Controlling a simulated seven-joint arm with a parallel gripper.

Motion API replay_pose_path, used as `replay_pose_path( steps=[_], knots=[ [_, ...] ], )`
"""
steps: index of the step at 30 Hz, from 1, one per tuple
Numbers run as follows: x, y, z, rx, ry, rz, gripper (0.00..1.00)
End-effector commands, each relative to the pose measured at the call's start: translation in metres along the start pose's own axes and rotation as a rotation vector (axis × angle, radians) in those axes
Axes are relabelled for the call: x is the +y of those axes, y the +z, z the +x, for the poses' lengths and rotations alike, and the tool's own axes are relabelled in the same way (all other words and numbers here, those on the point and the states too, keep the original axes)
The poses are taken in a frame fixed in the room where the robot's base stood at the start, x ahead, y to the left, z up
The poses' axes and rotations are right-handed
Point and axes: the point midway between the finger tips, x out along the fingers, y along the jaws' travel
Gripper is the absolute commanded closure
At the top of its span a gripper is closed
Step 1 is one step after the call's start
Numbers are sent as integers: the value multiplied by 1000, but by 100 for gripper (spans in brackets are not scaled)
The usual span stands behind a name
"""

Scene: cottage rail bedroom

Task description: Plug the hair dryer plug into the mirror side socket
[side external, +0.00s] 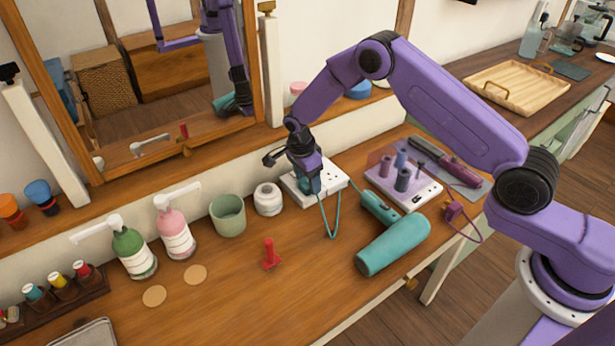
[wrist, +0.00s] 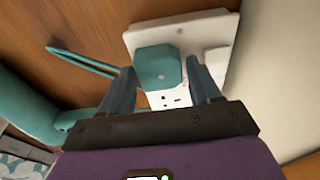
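The teal hair dryer plug (wrist: 160,68) sits between the two fingertips of my gripper (wrist: 161,72) in the wrist view, with its sides against them. My gripper (side external: 307,180) points down over the white mirror side socket (side external: 335,180), just below the mirror ledge. The plug lies over part of the socket (wrist: 232,35); the fingers hide where they meet, so I cannot tell whether its pins are in. Bare outlet holes show beside the plug. The teal cord (side external: 335,225) loops from the plug towards the teal hair dryer (side external: 393,244), which lies on the table.
The mirror (side external: 150,75) rises behind.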

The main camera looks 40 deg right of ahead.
Motion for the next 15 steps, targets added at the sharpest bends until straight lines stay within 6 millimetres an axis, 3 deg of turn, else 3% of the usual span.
replay_pose_path(
  steps=[11,15],
  knots=[
    [0,0,-2,0,0,0,19],
    [-1,0,-14,-1,-4,0,19]
  ],
)
